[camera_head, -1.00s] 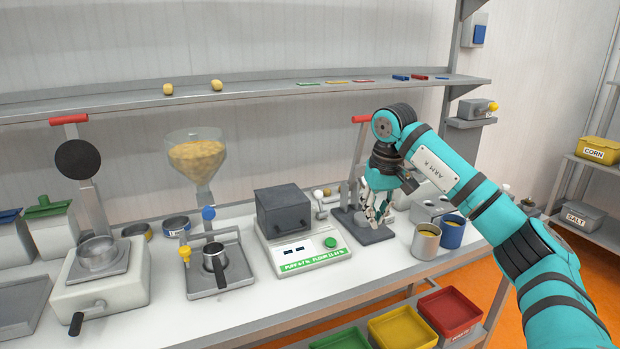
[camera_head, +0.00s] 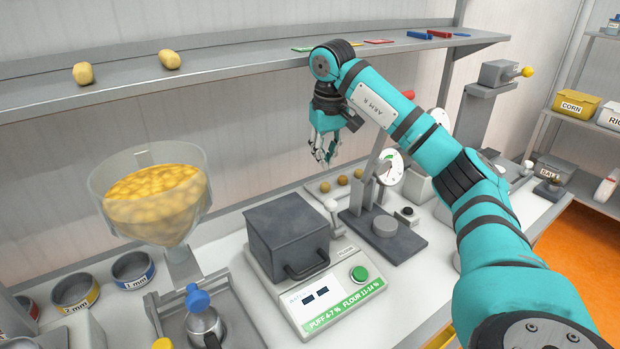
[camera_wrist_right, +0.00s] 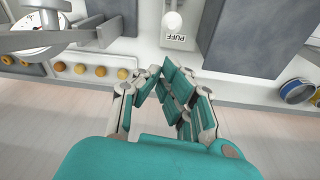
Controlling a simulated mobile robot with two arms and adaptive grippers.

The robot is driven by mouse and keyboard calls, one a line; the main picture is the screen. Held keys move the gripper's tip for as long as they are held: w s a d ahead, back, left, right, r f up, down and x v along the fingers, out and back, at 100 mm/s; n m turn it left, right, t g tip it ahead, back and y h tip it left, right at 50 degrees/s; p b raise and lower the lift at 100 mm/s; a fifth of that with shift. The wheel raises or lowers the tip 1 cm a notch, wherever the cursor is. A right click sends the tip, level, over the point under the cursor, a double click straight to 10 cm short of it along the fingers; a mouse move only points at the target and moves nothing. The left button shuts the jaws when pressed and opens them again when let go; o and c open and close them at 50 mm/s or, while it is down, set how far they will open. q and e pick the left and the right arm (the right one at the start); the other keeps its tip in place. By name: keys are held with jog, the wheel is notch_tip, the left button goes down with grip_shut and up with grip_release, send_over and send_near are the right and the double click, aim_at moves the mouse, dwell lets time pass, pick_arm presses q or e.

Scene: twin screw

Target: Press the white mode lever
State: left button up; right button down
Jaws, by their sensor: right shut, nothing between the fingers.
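The white mode lever (camera_head: 331,207) has a round white knob and stands at the right side of the dark grey box machine (camera_head: 290,236). In the right wrist view the lever (camera_wrist_right: 173,22) is at the top, beside a "PUFF" label. My right gripper (camera_head: 325,158) hangs in the air above and behind the lever, fingers pointing down. In the wrist view its fingers (camera_wrist_right: 160,88) are shut with nothing between them, apart from the lever. My left gripper is not in view.
A hopper of yellow grain (camera_head: 155,195) stands left of the machine. A dark stand with a dial gauge (camera_head: 389,167) is at the right, close to a row of small brown balls (camera_head: 341,181). A shelf (camera_head: 230,75) runs along the wall behind.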

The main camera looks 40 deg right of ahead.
aim_at(333, 216)
jog(key=f, duration=0.6)
jog(key=f+p, duration=0.1)
jog(key=f, duration=0.1)
jog(key=shift+w+d+f, duration=0.25)
jog(key=shift+d+f, duration=0.1)
jog(key=shift+f, duration=0.05)
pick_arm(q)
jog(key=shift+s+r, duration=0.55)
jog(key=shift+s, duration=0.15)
pick_arm(e)
jog(key=shift+f, duration=0.35)
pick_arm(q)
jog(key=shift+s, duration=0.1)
